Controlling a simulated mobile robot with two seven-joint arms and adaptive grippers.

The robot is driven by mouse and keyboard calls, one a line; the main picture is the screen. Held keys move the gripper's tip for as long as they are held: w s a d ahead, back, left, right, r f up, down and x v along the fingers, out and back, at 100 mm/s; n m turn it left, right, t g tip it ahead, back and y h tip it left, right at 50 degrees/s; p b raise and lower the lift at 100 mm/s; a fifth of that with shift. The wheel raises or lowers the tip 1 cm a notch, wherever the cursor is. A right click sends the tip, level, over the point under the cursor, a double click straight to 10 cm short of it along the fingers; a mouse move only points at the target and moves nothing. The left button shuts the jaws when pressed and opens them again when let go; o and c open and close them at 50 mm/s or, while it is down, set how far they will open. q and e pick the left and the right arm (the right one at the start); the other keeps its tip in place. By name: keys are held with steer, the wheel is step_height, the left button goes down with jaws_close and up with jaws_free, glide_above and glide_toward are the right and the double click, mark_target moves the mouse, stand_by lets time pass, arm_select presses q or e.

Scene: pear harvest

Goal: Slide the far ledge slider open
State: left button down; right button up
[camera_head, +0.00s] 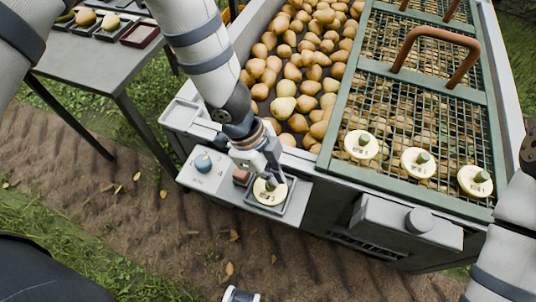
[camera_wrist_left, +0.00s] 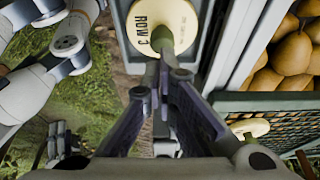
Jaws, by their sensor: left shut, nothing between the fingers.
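My left gripper (camera_head: 274,178) is shut and empty over the small front ledge (camera_head: 220,178) of the bin. Its fingertips are close to a cream disc (camera_head: 266,195) with a green knob in a dark square tray; I cannot tell if they touch. In the left wrist view the disc (camera_wrist_left: 148,18) reads "ROW 3", and its green knob (camera_wrist_left: 163,38) is just beyond the shut fingertips (camera_wrist_left: 166,72). A pale blue knob (camera_head: 203,162) and a brown block (camera_head: 241,177) are also on this ledge. I cannot tell which part is the far slider. My right gripper is not visible.
The bin's left part holds loose pears (camera_head: 298,85). A green-framed mesh lid (camera_head: 334,130) with brown handles (camera_head: 440,36) covers the right part, with several cream discs (camera_head: 418,162) along its front. A grey box with a round knob (camera_head: 419,220) juts out at the front. A grey table (camera_head: 100,62) stands left.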

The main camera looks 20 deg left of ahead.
arm_select(q)
steer(key=v, duration=0.9)
steer(key=shift+a+p, duration=0.4)
steer(key=shift+a, duration=0.05)
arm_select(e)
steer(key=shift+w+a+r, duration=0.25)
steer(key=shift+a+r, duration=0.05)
arm_select(q)
steer(key=s+f+n+g+p, duration=0.1)
steer(key=s+f+n, duration=0.25)
steer(key=s, duration=0.25)
steer(key=s+d+f+n+g+h, duration=0.1)
steer(key=s+f+n, duration=0.1)
steer(key=s+n, duration=0.25)
steer(key=s+f+n+g+p, duration=0.1)
steer(key=s+f+n, duration=0.15)
steer(key=s, duration=0.45)
steer(key=s+a+f+n+y, duration=0.3)
steer(key=s+a+n, duration=0.5)
steer(key=a, duration=0.3)
steer(key=shift+s+f+t+y+p, duration=0.3)
steer(key=shift+s+f+t+y, duration=0.1)
steer(key=shift+s+y, duration=0.5)
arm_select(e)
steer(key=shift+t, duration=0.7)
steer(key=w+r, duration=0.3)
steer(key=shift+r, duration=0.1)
